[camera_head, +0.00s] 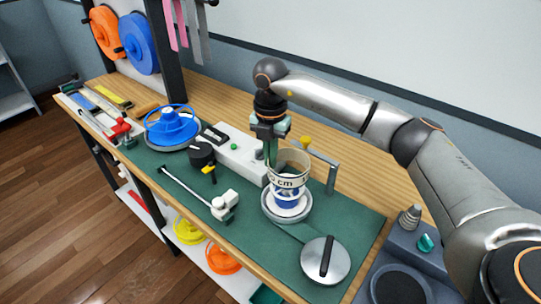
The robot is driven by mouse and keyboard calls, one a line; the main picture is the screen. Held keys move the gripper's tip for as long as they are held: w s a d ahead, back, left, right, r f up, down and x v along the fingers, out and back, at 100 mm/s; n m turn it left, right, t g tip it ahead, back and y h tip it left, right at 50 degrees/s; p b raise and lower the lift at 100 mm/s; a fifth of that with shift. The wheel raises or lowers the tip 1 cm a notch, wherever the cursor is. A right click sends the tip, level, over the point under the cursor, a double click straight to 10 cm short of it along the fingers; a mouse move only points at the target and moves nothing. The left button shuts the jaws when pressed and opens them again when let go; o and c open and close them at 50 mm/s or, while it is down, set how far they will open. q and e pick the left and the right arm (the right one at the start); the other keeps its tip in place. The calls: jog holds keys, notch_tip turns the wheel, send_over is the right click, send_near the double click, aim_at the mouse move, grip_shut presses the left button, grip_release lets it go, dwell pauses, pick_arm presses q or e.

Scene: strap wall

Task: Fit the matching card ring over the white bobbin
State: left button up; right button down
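A cream card ring (289,163) with dark "cm" print stands upright, slightly tilted, at the upper part of the white bobbin (290,210). Blue marking (287,192) shows below the ring's lower edge. The bobbin sits on a round pale base on the green mat. Whether the ring is around the bobbin's top or just above it is hard to tell. My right gripper (270,150) points down at the ring's back left rim and appears shut on its wall; the fingertips are partly hidden. My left gripper is not in view.
A blue reel (172,125) stands at the left of the green mat (240,235). A white block machine (241,153) and grey bracket (331,172) stand close behind the bobbin. A round metal disc (325,260) with a black handle lies in front, near the bench edge.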

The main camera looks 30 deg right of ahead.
jog(key=shift+f+b, duration=2)
jog(key=shift+f, duration=0.9)
jog(key=shift+s+a+f+b, duration=0.1)
jog(key=shift+s+f+b, duration=0.2)
jog(key=shift+f, duration=0.35)
jog(key=c, duration=1)
grip_release()
jog(key=shift+f, duration=0.1)
jog(key=shift+w+r, duration=0.15)
jog(key=shift+r, duration=0.35)
notch_tip(320, 180, up, 14)
jog(key=shift+w+a, duration=0.15)
jog(key=shift+f, duration=0.15)
